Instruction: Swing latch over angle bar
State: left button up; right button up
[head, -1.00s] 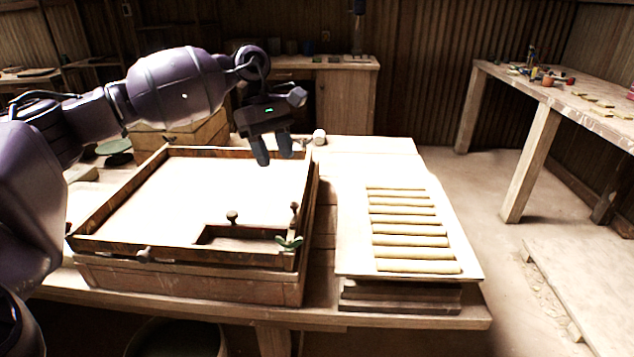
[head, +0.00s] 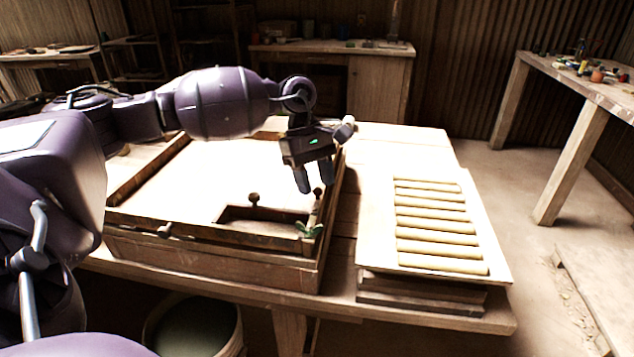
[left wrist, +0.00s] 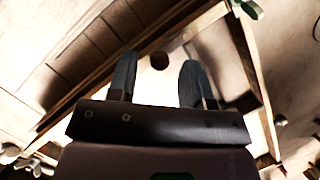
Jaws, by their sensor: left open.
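The green latch (head: 309,230) sits at the front right corner of the tile press's wooden frame (head: 215,268). A dark angle bar (head: 215,233) appears to run along the frame's front edge; I cannot tell whether the latch lies over it. My left gripper (head: 316,190) points down, open and empty, above the frame's right side, just behind the latch. A green piece, probably the latch (left wrist: 247,8), shows at the top edge. My right gripper is not in view.
Two upright knobs, one at the inner notch (head: 254,199) and one at the right rim (head: 317,192), stand near the latch. A board with several clay strips (head: 440,228) lies right of the press. A bucket (head: 195,328) stands below the table.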

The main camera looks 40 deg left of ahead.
pick_arm(q)
jog(key=shift+d+f, duration=0.1)
jog(key=shift+f, duration=0.2)
jog(key=shift+c, duration=0.2)
